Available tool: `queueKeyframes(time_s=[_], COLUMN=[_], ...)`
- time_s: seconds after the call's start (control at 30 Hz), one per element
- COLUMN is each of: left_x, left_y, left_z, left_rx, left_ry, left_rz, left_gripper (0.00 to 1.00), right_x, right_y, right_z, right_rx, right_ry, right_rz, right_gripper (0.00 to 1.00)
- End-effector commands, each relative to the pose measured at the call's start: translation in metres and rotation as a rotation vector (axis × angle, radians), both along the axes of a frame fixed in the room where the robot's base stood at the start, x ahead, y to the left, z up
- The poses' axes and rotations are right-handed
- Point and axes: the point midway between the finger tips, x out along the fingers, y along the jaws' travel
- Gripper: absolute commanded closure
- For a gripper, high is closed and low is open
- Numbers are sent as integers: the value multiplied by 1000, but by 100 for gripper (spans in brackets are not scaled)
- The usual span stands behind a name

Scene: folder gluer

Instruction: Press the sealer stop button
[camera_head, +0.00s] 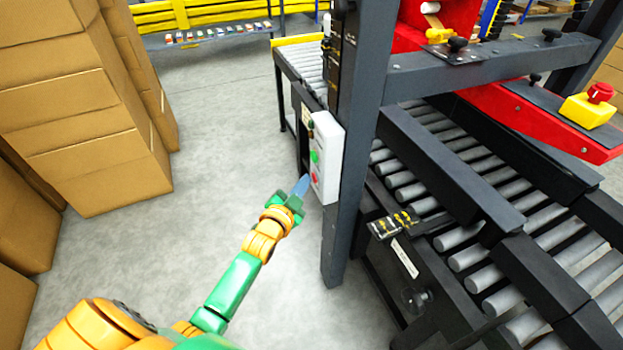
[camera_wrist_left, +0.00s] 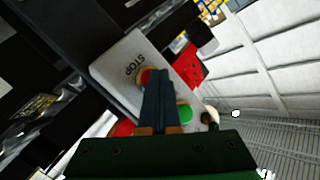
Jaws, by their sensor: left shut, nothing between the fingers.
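A white control box (camera_head: 328,150) is mounted on the sealer's dark upright post. It carries a green button (camera_head: 314,156) and, below it, a red button (camera_head: 315,177). My left gripper (camera_head: 303,184) is shut and empty, its fingertips close to the box's face beside the red button. In the left wrist view, the shut fingers (camera_wrist_left: 157,80) reach over the box (camera_wrist_left: 118,70) with their tips at the red stop button (camera_wrist_left: 146,74), partly hiding it. The word STOP is printed beside it. I cannot tell whether they touch. The green button (camera_wrist_left: 184,112) lies beside the fingers.
A red mushroom button on a yellow base (camera_head: 587,110) sits at far right. Stacked cardboard boxes (camera_head: 85,110) stand on the left. The grey floor (camera_head: 215,130) between is clear.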

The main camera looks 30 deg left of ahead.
Motion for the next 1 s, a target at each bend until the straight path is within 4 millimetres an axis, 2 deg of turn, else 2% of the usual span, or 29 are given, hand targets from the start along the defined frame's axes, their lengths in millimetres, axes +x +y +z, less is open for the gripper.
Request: queueKeyframes(time_s=[0.23, 0.53, 0.83, 1.0], left_x=[-9, -12, -43, -56], left_y=[8, 11, 37, 48], left_z=[2, 1, 3, 1], left_rx=[2, 2, 5, 2], left_ry=[2, -1, 2, 1], left_rz=[0, 0, -2, 0], left_gripper=[100, 100, 100, 100], right_x=[0, 0, 0, 0], right_y=[0, 0, 0, 0], right_z=[9, 9, 27, 30], right_rx=[0, 0, 0, 0], right_ry=[0, 0, 0, 0], right_rz=[0, 0, 0, 0], right_gripper=[50, 50, 50, 50])
